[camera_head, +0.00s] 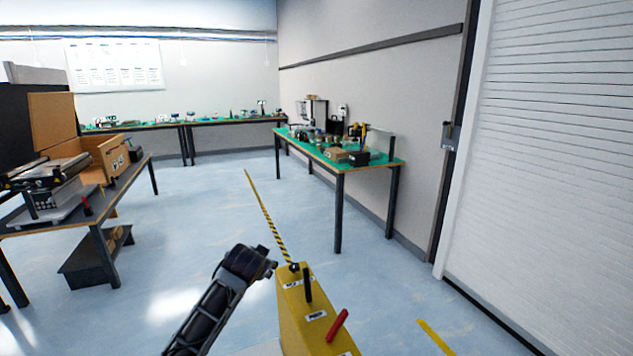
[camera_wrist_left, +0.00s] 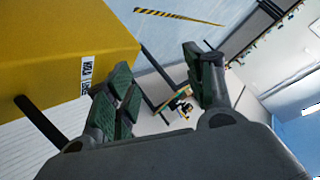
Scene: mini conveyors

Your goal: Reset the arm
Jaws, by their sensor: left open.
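My left arm comes in from the bottom of the head view, and its dark end with the left gripper (camera_head: 268,267) is beside the top of a yellow box-shaped unit. The fingers show poorly there. In the left wrist view my left gripper (camera_wrist_left: 162,78) is open, with its green-padded fingers apart and nothing between them. The yellow unit (camera_head: 304,323) carries labels, a black lever and a red lever. It also fills the upper left of the wrist view (camera_wrist_left: 60,50). My right gripper is in neither view.
A workbench (camera_head: 120,190) with a conveyor (camera_head: 45,175) and a wooden box (camera_head: 108,155) stands at the left. A green-topped table (camera_head: 390,163) with small items stands at the right wall. Another bench (camera_head: 225,121) lies along the back. The floor between is clear.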

